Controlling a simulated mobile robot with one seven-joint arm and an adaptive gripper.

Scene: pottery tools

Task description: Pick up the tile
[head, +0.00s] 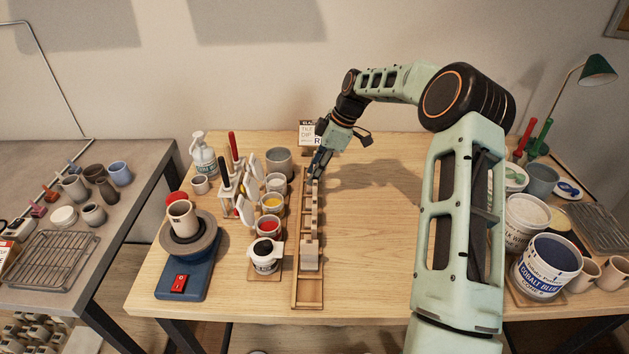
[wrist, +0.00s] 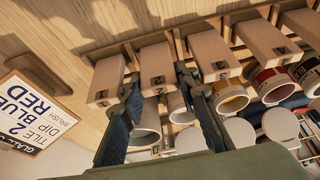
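A wooden rack (head: 308,291) runs front to back on the table and holds a row of upright, buff-coloured tiles. In the wrist view the tiles carry numbers: tile 1 (wrist: 104,78), tile 2 (wrist: 157,66), tile 3 (wrist: 207,52) and tile 4 (wrist: 264,40). My gripper (head: 318,172) is at the rack's far end. In the wrist view its two dark fingers (wrist: 157,82) are spread, one on each side of tile 2. I cannot tell whether either finger touches it. A card (wrist: 32,112) reads "TILE 2, DIP BLUE, BRUSH RED".
Glaze cups (head: 272,203), a tool stand (head: 237,193) and a banding wheel (head: 188,240) stand left of the rack. A cobalt blue tub (head: 541,284) and other tubs are at the right. The table (head: 373,232) right of the rack is clear.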

